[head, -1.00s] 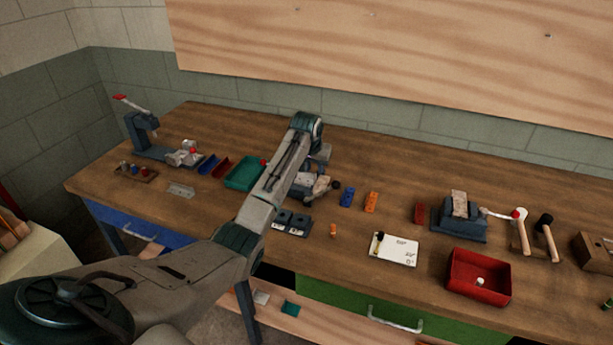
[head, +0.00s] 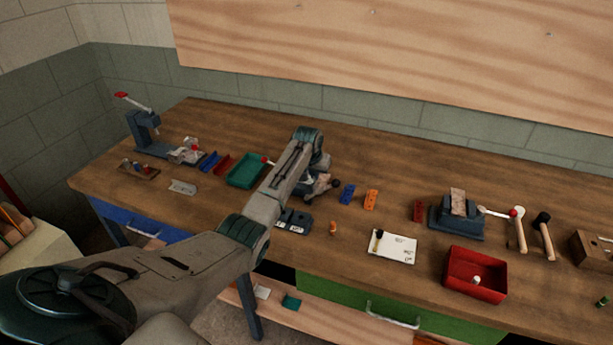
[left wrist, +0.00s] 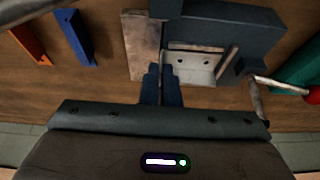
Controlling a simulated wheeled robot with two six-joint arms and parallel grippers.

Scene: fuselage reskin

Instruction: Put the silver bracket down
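The silver bracket (left wrist: 194,66), a pale angle piece with two holes, is in the left wrist view, just ahead of my left gripper and beside the dark blue fixture. My left gripper (left wrist: 162,72) has its fingers close together at the bracket's left edge, with a thin edge of it seemingly between them. Whether the bracket rests on the fixture I cannot tell. Another grey angle piece (head: 182,187) lies on the table at the left. My right gripper is out of view.
The dark blue fixture (left wrist: 235,32) has a pale plate (left wrist: 141,45) on its left. A green tray (head: 246,171) and blue and orange blocks (head: 371,199) flank the left arm. A red bin (head: 476,275) and a vise (head: 456,216) stand right. Bare table (head: 220,205) lies front left.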

